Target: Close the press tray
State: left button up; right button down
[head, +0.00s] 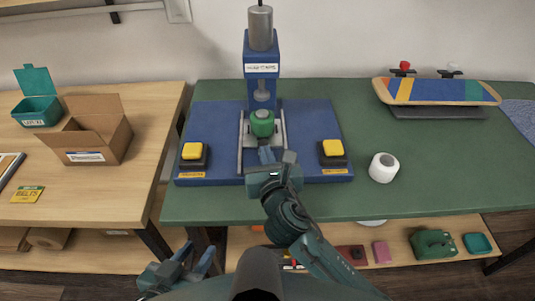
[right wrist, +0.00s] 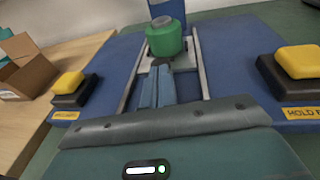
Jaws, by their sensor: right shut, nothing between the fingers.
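The press (head: 261,60) stands at the back of its blue base (head: 215,112) on the green table. Its tray (head: 246,141) lies between two metal rails and carries a green round piece (head: 262,124), which sits under or just in front of the ram. My right gripper (head: 266,152) is shut and empty, its fingertips at the tray's front edge; in the right wrist view the fingertips (right wrist: 161,66) point at the tray (right wrist: 184,61) just below the green piece (right wrist: 166,40). I cannot tell whether they touch. My left gripper (head: 190,258) is open and empty, low in front of the table.
Yellow buttons (head: 192,151) (head: 332,148) flank the rails. A white roll (head: 383,168) stands right of the base, and a striped skateboard deck (head: 437,91) is behind it. A cardboard box (head: 96,138) and teal bin (head: 38,108) are on the left wooden table. The green table's front right is clear.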

aim_at(264, 129)
jog(key=shift+w, duration=0.1)
jog(key=w+p, duration=0.1)
jog(key=w, duration=0.3)
jog(key=shift+w+r, duration=0.1)
jog(key=shift+w, duration=0.15)
jog(key=shift+w+d+r, duration=0.1)
jog(key=shift+d+r, duration=0.05)
